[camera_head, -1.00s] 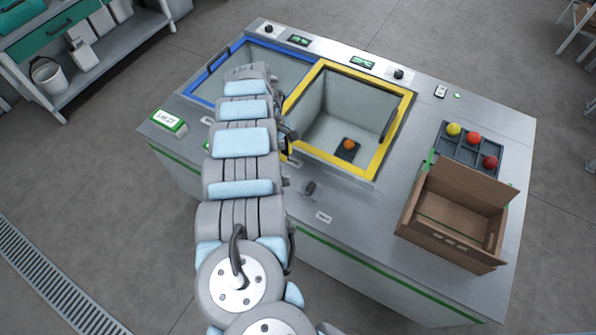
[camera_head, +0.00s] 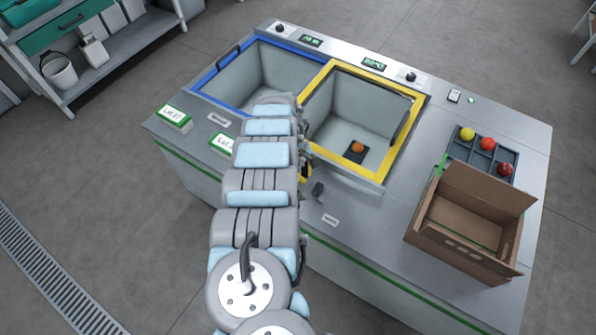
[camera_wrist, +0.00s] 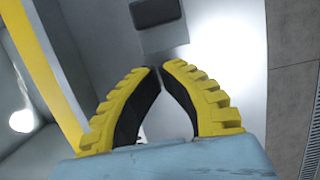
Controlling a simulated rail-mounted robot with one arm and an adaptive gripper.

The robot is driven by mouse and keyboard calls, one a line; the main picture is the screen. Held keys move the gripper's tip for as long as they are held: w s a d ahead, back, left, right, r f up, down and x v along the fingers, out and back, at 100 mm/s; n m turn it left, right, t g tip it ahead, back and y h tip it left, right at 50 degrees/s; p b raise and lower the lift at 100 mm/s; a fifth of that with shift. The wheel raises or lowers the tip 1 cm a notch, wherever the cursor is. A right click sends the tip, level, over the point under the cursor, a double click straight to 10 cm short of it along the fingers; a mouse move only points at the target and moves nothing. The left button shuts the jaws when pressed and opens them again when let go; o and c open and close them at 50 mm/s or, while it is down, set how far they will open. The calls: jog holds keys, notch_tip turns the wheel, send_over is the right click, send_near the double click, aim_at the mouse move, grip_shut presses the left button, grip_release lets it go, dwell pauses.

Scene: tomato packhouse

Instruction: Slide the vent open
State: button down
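A small dark slider-like block (camera_head: 317,190) sits on the console's front ledge below the yellow-framed chamber (camera_head: 378,175); I cannot tell for certain that it is the vent's slider. A dark grey block, likely the same one, shows at the top of the wrist view (camera_wrist: 155,12), ahead of my fingertips and apart from them. My gripper (camera_wrist: 160,70) has yellow ribbed fingers with black pads. Their tips are nearly together with nothing between them. In the head view my arm hides most of the gripper; a bit of yellow shows left of the block.
A blue-framed chamber (camera_head: 222,100) lies left of the yellow one. An orange tomato (camera_head: 358,147) sits on a dark pad in the yellow chamber. An open cardboard box (camera_head: 465,255) and a tray (camera_head: 497,157) with tomatoes stand at right. Green-edged label blocks (camera_head: 174,118) are at left.

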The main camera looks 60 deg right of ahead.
aim_at(333, 198)
jog(key=shift+s+a, duration=0.15)
jog(key=shift+s, duration=0.85)
jog(key=shift+s, duration=0.15)
jog(key=shift+s+r+p, duration=0.15)
jog(key=shift+s+p, duration=0.35)
jog(key=shift+p, duration=0.05)
jog(key=s+p, duration=0.1)
jog(key=s, duration=0.1)
jog(key=s+p, duration=0.4)
jog(key=shift+s+a, duration=0.15)
jog(key=shift+a, duration=0.25)
jog(key=shift+s+f+p, duration=0.2)
jog(key=shift+s+p, duration=0.1)
jog(key=shift+s, duration=0.1)
jog(key=shift+w, duration=0.2)
